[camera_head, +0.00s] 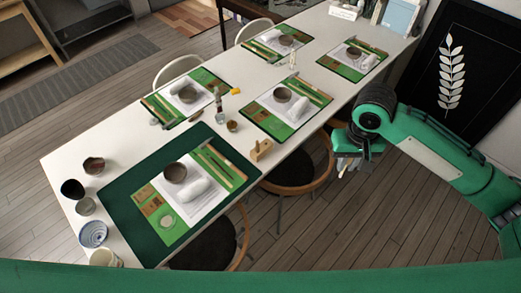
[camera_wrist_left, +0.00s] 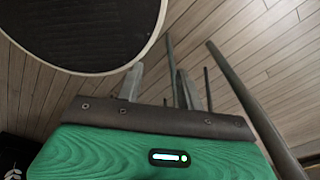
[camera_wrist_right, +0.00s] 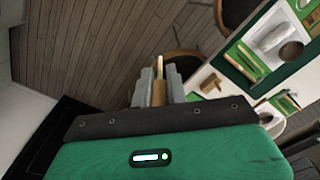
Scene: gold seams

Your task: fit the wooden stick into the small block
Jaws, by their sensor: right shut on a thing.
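My right gripper (camera_head: 347,168) hangs beyond the table's right edge, over the floor. In the right wrist view its fingers (camera_wrist_right: 159,88) are shut on the wooden stick (camera_wrist_right: 159,68), whose pale tip sticks out past the fingertips. The small wooden block (camera_head: 261,150) stands on the table's near right edge, left of my right gripper and apart from it. It also shows in the right wrist view (camera_wrist_right: 210,84). My left gripper (camera_wrist_left: 160,72) has its fingers apart and nothing between them. It is outside the head view, below a round dark seat (camera_wrist_left: 85,30).
The white table (camera_head: 135,140) carries a dark green mat (camera_head: 122,208) with a place setting, and several more settings behind. Cups and bowls (camera_head: 92,234) line the left edge. Stools (camera_head: 296,172) stand under the right edge. A black leaf picture (camera_head: 475,75) leans at right.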

